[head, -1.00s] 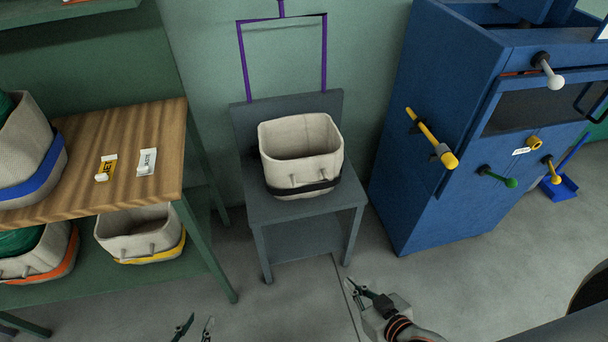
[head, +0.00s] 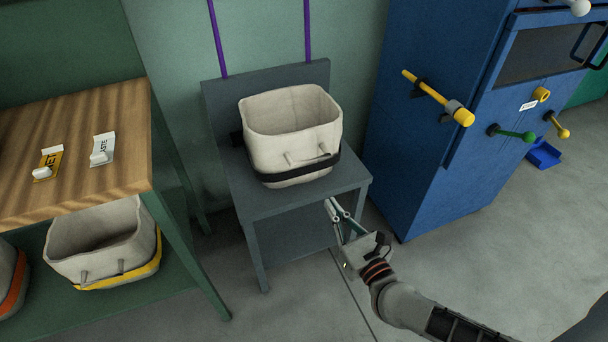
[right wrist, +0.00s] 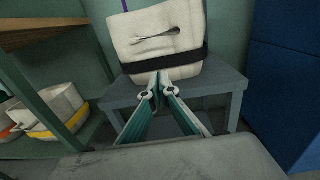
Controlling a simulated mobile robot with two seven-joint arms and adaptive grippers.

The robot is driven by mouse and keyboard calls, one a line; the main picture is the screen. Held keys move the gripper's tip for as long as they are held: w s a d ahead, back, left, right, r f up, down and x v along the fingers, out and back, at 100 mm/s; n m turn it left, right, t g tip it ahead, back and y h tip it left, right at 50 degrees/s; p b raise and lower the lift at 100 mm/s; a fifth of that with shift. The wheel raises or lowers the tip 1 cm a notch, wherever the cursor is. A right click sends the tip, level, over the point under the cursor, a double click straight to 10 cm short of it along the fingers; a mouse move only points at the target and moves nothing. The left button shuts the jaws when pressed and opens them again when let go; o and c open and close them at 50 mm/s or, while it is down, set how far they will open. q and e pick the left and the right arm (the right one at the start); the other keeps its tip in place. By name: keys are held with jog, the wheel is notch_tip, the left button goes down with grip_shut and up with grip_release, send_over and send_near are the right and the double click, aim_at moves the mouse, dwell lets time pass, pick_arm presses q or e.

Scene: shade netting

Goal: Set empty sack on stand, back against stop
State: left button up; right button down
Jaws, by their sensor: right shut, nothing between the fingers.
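The empty cream sack (head: 290,140) with a black band stands upright and open-topped on the grey stand (head: 262,203). The stand's raised back plate (head: 221,100) is behind the sack; whether the sack touches it cannot be told. In the head view my right gripper (head: 331,205) is just in front of the stand, low and to the right of the sack, shut and empty. In the right wrist view its fingertips (right wrist: 153,92) point at the front of the sack (right wrist: 160,40), below its handle. The gap to it is hard to judge. My left gripper is out of view.
A wooden-topped table (head: 80,150) with tags stands left, with a yellow-banded sack (head: 105,240) on its lower shelf. A blue cabinet (head: 430,130) with protruding handles, including a yellow one (head: 438,97), stands right. The floor in front is clear.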

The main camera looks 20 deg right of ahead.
jog(key=w, duration=0.8)
jog(key=w+a, duration=0.1)
jog(key=w, duration=0.3)
jog(key=shift+w+b, duration=0.25)
jog(key=shift+b, duration=0.15)
jog(key=shift+w+a+r, duration=0.1)
jog(key=shift+w, duration=0.35)
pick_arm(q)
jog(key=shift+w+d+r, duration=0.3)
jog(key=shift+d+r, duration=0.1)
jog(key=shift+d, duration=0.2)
pick_arm(e)
jog(key=shift+w, duration=0.1)
jog(key=shift+w, duration=1)
jog(key=shift+w+a, duration=0.1)
jog(key=shift+w, duration=0.3)
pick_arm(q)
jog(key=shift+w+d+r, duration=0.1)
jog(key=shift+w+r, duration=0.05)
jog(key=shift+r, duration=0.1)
